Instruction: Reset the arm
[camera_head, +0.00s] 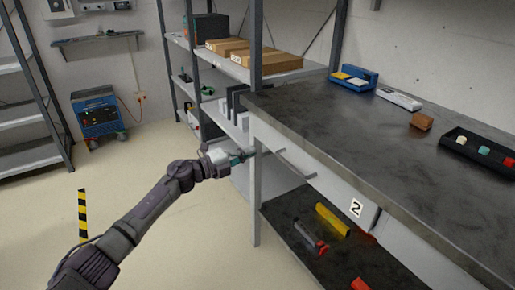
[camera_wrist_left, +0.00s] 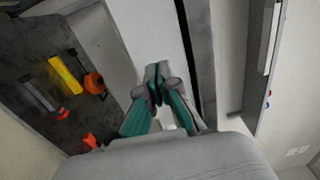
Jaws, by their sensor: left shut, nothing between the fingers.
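My left arm reaches in from the left in the head view, and its gripper (camera_head: 246,155) is in front of the workbench's left end, near the front leg. The gripper is shut and empty. In the left wrist view its teal and grey fingers (camera_wrist_left: 158,85) meet at the tips with nothing between them. A grey bar handle (camera_head: 297,165) sticks out from the bench front just right of the gripper. I cannot tell whether they touch. My right gripper is not in view.
The dark-topped workbench (camera_head: 330,130) holds a blue bin (camera_head: 354,78), a brown block (camera_head: 421,121) and a black tray (camera_head: 470,151). Its lower shelf holds a yellow tool (camera_head: 332,219). Shelving with cardboard boxes (camera_head: 268,62) stands behind.

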